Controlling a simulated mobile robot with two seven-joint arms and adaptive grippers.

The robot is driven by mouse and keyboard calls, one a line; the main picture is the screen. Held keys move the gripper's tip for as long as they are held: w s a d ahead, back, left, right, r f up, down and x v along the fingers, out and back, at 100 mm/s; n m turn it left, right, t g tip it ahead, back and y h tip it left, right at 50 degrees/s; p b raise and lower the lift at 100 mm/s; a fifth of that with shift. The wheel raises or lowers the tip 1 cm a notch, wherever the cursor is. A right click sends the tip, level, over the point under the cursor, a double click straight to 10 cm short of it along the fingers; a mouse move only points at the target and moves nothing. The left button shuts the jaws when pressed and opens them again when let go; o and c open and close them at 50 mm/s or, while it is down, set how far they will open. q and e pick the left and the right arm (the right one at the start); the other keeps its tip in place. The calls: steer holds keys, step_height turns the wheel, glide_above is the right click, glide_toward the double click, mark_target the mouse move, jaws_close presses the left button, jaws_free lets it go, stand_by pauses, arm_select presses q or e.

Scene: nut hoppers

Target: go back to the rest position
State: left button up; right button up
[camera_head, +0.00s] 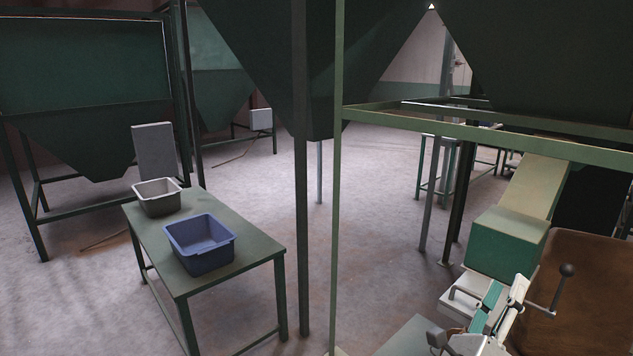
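My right gripper (439,341) seems to be the small dark part at the bottom edge, right of centre. It shows only in part. It is beside a white and teal mechanism and above or against a grey surface; I cannot tell whether it touches either. The position of its fingers is unclear, and I see nothing surely held in it. My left gripper is not in view.
A lever with a dark ball knob (567,271) stands at the lower right by a green box (507,243). A green post (338,200) rises near the centre. A table (250,251) at left bears a blue bin (209,260) and a grey bin (157,206). Floor between is clear.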

steer(key=s+a+f+n+t+y, duration=0.1)
steer(key=s+a+f+n+y, duration=0.1)
steer(key=a+f+n+y, duration=1)
steer(key=s+a+f+n+t+y, duration=0.2)
steer(key=a+f+n+y, duration=0.4)
steer(key=n, duration=1.1)
steer(key=s+d+f+n+g, duration=0.1)
steer(key=s+f+n+g, duration=0.3)
steer(key=s+f, duration=0.3)
steer(key=s+d+f+n+g+y, duration=0.1)
steer(key=s+f+n+g, duration=0.3)
steer(key=f, duration=1.1)
steer(key=s+n, duration=0.2)
steer(key=s, duration=0.2)
steer(key=shift+f+g, duration=0.2)
steer(key=shift+g, duration=0.1)
steer(key=shift+d, duration=0.2)
